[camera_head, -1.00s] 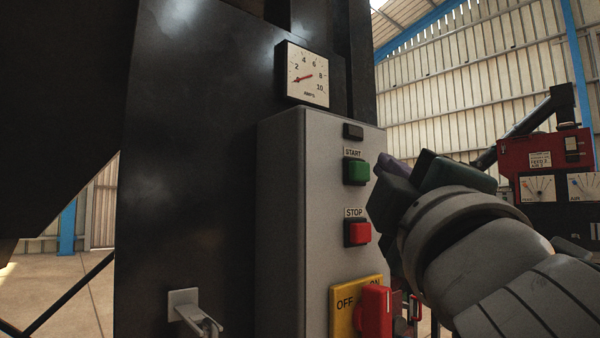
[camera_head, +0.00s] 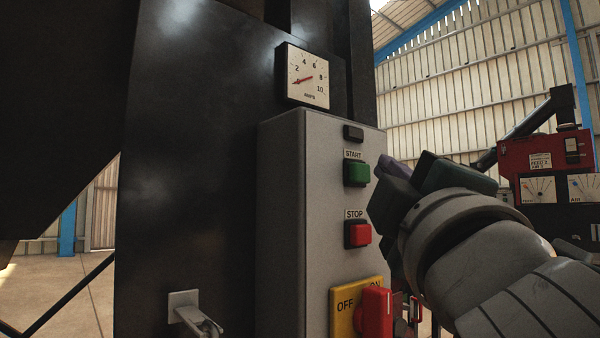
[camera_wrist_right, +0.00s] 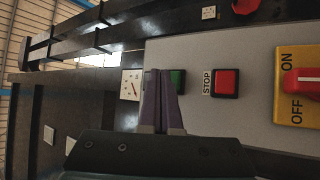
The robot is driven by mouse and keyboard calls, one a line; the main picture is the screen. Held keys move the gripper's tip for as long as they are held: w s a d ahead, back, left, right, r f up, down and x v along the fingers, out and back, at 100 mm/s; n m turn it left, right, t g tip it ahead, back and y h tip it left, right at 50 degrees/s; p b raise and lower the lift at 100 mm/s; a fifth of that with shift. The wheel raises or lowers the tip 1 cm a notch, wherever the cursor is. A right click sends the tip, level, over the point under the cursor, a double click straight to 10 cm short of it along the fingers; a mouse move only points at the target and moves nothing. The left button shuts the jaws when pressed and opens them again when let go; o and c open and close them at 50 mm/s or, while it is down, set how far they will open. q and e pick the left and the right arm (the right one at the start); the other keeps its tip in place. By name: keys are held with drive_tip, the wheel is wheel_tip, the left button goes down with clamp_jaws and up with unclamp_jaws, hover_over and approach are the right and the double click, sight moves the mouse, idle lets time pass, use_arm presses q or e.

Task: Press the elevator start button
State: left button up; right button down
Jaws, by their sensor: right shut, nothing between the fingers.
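The green START button (camera_head: 356,173) sits on the front of the grey control box, under its START label. It also shows in the right wrist view (camera_wrist_right: 177,80), partly hidden behind my fingers. My right gripper (camera_head: 384,172) is just to the right of the green button in the head view. In the right wrist view its two purple fingers (camera_wrist_right: 160,98) are together and empty, with the tips beside the green button. I cannot tell whether they touch it. The red STOP button (camera_head: 360,233) is below the green one. My left gripper is not in view.
The grey control box (camera_head: 281,200) is fixed to a dark column. Below STOP is a yellow OFF/ON plate (camera_head: 344,296) with a red switch handle (camera_head: 375,312). An AMPS gauge (camera_head: 307,76) is above the box. A red panel with gauges (camera_head: 541,152) stands at the right.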

drive_tip(key=shift+w+a, duration=0.15)
idle(0.7)
drive_tip(key=shift+w+a, duration=0.15)
drive_tip(key=shift+w, duration=0.05)
drive_tip(key=shift+w+a+b, duration=0.25)
drive_tip(key=shift+w+b, duration=0.1)
drive_tip(key=shift+b, duration=0.15)
idle(0.6)
drive_tip(key=shift+s+d, duration=0.1)
drive_tip(key=shift+s+d+p, duration=0.45)
drive_tip(key=shift+s+p, duration=0.1)
drive_tip(key=shift+s, duration=0.05)
idle(0.3)
drive_tip(key=shift+s+d+p, duration=0.5)
drive_tip(key=shift+s+d, duration=0.25)
drive_tip(key=shift+s, duration=0.25)
drive_tip(key=shift+s+d+p, duration=0.5)
drive_tip(key=shift+s+d, duration=0.25)
drive_tip(key=shift+s, duration=0.2)
drive_tip(key=c, duration=1.6)
unclamp_jaws()
